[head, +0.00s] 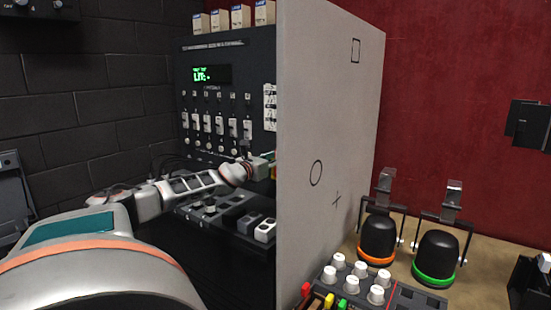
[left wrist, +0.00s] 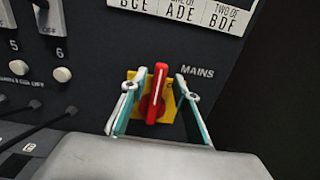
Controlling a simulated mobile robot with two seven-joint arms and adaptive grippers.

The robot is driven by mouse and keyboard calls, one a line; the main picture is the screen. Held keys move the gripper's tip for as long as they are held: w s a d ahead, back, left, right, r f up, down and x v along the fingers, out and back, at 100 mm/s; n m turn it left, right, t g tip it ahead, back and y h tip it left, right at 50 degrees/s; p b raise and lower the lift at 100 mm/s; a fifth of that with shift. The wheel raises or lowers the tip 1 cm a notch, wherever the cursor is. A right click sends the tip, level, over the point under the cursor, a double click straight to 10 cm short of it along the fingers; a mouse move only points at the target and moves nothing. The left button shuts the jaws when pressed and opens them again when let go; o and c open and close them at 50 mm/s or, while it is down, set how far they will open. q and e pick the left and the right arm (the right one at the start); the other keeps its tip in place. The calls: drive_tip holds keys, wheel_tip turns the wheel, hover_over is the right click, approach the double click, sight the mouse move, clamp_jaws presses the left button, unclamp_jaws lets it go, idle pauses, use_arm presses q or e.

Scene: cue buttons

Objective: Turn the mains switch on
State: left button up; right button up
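The mains switch (left wrist: 158,85) is a red handle on a yellow plate, next to the printed word MAINS in the left wrist view. Its handle stands about upright in that view. My left gripper (left wrist: 155,100) is open, with one teal-lined finger on each side of the red handle and a visible gap to it on both sides. In the head view my left gripper (head: 262,163) is at the lower right of the dark control panel (head: 228,75), by the pale partition's edge. The partition hides most of the switch there. My right gripper is in neither view.
The pale partition (head: 325,130) stands just right of the panel. Several faders and buttons line the panel left of my gripper. A console (head: 210,208) with rocker switches lies below. Right of the partition, two black lamps (head: 378,237) and a knob box (head: 350,285) stand on a table.

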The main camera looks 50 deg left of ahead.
use_arm(q)
wheel_tip(320, 180, up, 10)
idle(1.5)
idle(0.8)
